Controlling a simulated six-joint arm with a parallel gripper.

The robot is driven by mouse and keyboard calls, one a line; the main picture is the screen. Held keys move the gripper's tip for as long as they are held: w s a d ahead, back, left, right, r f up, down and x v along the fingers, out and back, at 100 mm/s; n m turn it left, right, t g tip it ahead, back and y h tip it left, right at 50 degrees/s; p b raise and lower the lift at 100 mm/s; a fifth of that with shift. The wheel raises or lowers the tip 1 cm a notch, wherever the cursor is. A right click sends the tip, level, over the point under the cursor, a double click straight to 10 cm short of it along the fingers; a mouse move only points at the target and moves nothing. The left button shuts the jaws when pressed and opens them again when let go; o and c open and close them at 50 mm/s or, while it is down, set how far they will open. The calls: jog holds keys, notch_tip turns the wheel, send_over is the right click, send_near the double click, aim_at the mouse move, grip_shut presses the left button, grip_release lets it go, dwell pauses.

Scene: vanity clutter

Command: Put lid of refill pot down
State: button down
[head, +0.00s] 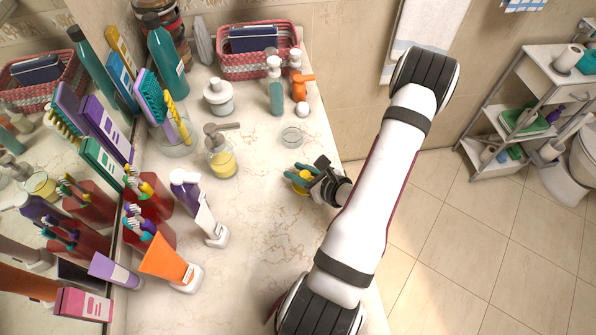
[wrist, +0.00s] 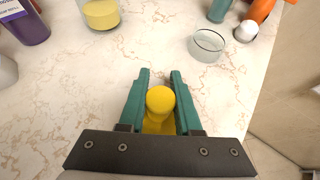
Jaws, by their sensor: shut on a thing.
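My gripper (head: 297,178) has its teal fingers shut on a yellow piece with a round knob, which I take to be the lid (wrist: 159,100). The gripper also shows in the wrist view (wrist: 159,88), with a finger on each side of the knob. The lower part of the lid is partly hidden between the fingers. The lid is over the marble counter at its right side; I cannot tell whether it touches the surface. A small open clear glass pot (head: 291,136), perhaps the refill pot, stands behind the gripper. It also shows in the wrist view (wrist: 207,45).
A pump bottle with yellow liquid (head: 222,163) stands to the left.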

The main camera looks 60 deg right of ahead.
jog(key=shift+f, duration=0.25)
jog(key=c, duration=0.6)
grip_release()
jog(key=shift+r, duration=0.1)
